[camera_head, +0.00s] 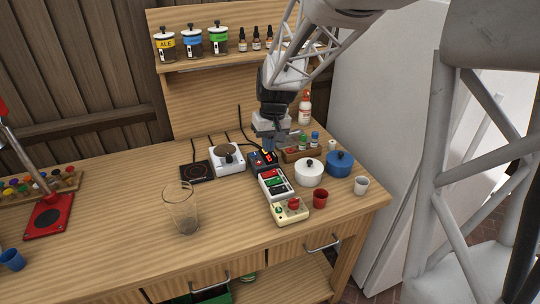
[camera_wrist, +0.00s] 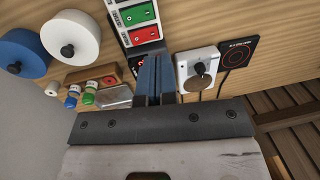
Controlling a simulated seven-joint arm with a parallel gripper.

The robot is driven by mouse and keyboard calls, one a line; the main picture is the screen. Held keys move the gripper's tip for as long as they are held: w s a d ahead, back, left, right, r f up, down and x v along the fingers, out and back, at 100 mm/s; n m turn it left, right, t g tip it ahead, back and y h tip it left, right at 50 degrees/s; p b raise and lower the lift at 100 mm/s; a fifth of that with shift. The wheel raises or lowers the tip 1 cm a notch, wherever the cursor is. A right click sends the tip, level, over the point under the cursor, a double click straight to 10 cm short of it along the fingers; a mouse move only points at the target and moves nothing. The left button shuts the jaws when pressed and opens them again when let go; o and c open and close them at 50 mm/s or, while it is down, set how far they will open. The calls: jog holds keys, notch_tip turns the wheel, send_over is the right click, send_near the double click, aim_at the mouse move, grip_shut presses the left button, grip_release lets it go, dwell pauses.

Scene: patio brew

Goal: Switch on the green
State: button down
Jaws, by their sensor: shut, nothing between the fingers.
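A white switch box (camera_head: 273,184) with green and red rocker parts lies on the bench, right of centre. In the wrist view its green rocker (camera_wrist: 138,14) shows near the top edge. I cannot tell its on or off position. A dark box with a red lit display (camera_head: 263,160) sits just behind the switch box. My gripper (camera_head: 268,143) is shut and empty, pointing down above and behind the dark box. In the wrist view its blue fingers (camera_wrist: 155,78) lie together and hide part of that box. A cream box (camera_head: 290,211) with a red knob and a green part sits in front.
A hot plate (camera_head: 227,160) and a black induction plate (camera_head: 197,172) are left of the boxes. A glass beaker (camera_head: 181,209) stands front left.

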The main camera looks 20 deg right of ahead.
jog(key=shift+a+r, duration=0.1)
jog(key=shift+r, duration=0.9)
jog(key=shift+s, duration=0.1)
jog(key=s+a+r+t, duration=0.1)
jog(key=s+a+r, duration=0.1)
jog(key=s, duration=0.7)
jog(key=s+a+r+h, duration=0.1)
jog(key=s+a+r, duration=0.1)
jog(key=s, duration=0.8)
jog(key=s+a+r+t, duration=0.1)
jog(key=s+a, duration=0.1)
jog(key=s, duration=0.7)
jog(key=shift+s+a+r+t+h, duration=0.2)
jog(key=shift+s+r+t+h, duration=0.1)
jog(key=shift+s+r, duration=0.1)
dwell(1.3)
